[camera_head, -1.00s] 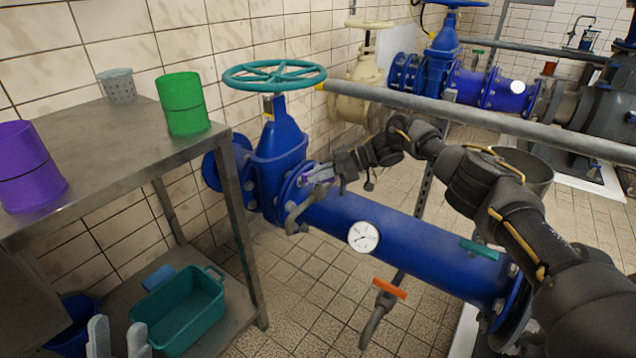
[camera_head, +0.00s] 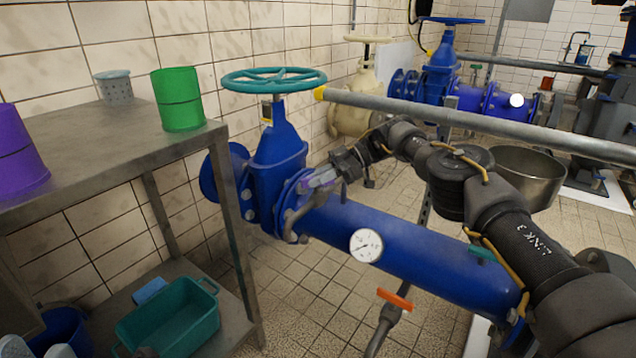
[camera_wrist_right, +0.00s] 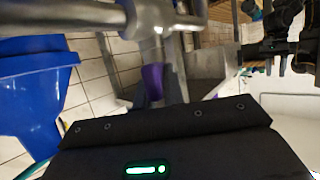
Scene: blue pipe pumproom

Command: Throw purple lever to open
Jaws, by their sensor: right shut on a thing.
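The purple lever (camera_wrist_right: 153,80) is on a small grey valve fitting (camera_head: 294,222) beside the flange of the big blue pipe. In the right wrist view the lever sits between the fingers of my right gripper, with the metal fitting above it. In the head view my right gripper (camera_head: 323,178) is at the lever, shut on it, and covers most of it. My left gripper (camera_head: 38,348) shows only as two pale fingertips at the bottom left edge, apart and empty.
A blue gate valve with a teal handwheel (camera_head: 275,80) stands behind the lever. A metal shelf (camera_head: 100,150) at left holds a green container (camera_head: 178,100) and a purple container (camera_head: 18,155). A grey rail (camera_head: 480,122) crosses above my right arm. An orange lever (camera_head: 395,299) is below the pipe.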

